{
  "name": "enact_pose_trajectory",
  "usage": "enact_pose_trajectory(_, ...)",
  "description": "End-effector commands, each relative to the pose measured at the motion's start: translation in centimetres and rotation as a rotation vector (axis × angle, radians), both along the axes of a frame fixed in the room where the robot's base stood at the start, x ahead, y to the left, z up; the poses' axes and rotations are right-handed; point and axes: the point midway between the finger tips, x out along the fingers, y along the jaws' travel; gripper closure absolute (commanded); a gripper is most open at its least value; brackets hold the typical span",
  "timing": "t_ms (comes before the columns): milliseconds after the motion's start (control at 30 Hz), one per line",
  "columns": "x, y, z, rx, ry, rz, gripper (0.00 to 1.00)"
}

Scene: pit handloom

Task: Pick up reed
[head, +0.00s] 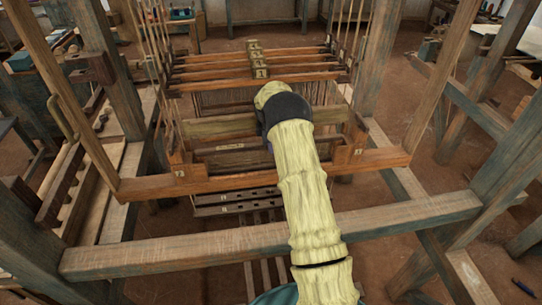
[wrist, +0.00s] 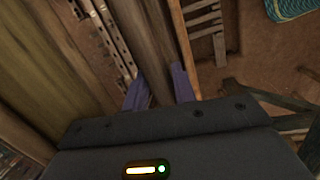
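My gripper (wrist: 160,82) shows in the wrist view as two purple fingers set apart. A long dark brown wooden bar (wrist: 148,40) runs between them. I cannot tell whether the fingers press on it or only straddle it. I cannot tell for certain whether this bar is the reed or part of the frame around it. In the head view my arm reaches over the loom's front beam (head: 190,250) to the wooden beater frame (head: 225,183). My own wrist hides the fingertips there.
Several labelled harness bars (head: 215,68) hang behind the beater frame. Two dark slotted bars (head: 235,202) lie below it. Loom posts (head: 112,60) stand on both sides. A wide olive wooden surface (wrist: 50,50) fills the wrist view's left.

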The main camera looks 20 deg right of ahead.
Motion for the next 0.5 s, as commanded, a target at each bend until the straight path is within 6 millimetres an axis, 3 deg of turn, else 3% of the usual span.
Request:
enact_pose_trajectory(33, -0.01, 0.0, 0.0, 0.0, 0.0, 0.0, 0.84)
enact_pose_trajectory(133, -0.01, 0.01, 0.01, 0.0, 0.0, 0.0, 1.0)
enact_pose_trajectory(500, 0.06, 0.0, 0.04, 0.002, -0.003, -0.003, 1.0)
